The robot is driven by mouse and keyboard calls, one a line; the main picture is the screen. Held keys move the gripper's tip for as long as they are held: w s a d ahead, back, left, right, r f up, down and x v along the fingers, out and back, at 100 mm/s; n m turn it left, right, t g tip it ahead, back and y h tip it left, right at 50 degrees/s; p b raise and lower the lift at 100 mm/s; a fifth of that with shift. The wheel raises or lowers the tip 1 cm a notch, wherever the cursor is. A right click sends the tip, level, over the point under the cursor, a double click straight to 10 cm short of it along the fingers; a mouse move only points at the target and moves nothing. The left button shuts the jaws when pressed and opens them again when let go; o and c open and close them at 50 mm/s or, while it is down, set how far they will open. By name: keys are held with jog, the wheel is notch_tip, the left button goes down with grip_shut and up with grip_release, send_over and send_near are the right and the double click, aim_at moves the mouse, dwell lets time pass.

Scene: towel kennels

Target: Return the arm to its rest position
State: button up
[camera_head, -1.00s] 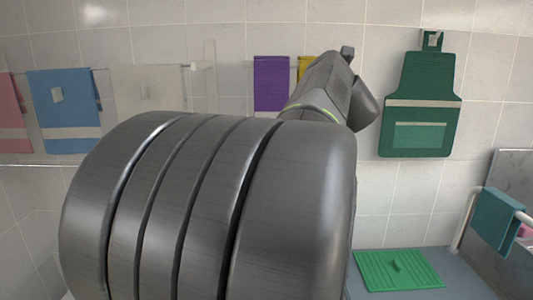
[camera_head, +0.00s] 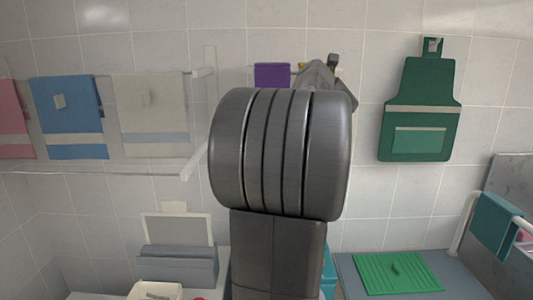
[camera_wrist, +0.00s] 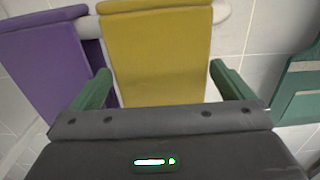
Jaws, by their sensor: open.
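My arm stands in the middle of the head view, its large grey joint hiding part of the wall behind it. My gripper (camera_wrist: 160,88) shows in the wrist view with its two green fingers spread apart and nothing between them. A yellow towel (camera_wrist: 157,55) hangs from a white rail beyond the fingers, and a purple towel (camera_wrist: 45,60) hangs to its left. In the head view the purple towel (camera_head: 271,76) shows just above my arm joint, and the yellow towel is mostly hidden by my arm.
Pink, blue (camera_head: 68,120) and white (camera_head: 152,115) towels hang at the left. A green apron (camera_head: 421,108) hangs on the right wall. A green mat (camera_head: 375,273) lies on the counter, near a teal towel (camera_head: 495,225) on a rail. A grey box (camera_head: 178,266) stands at lower left.

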jog(key=shift+f, duration=0.1)
jog(key=s+b, duration=0.3)
jog(key=s, duration=1)
jog(key=w+p, duration=0.3)
jog(key=w, duration=1)
notch_tip(320, 180, up, 16)
jog(key=p, duration=1.1)
jog(key=shift+r+p, duration=0.25)
jog(key=shift+p, duration=0.15)
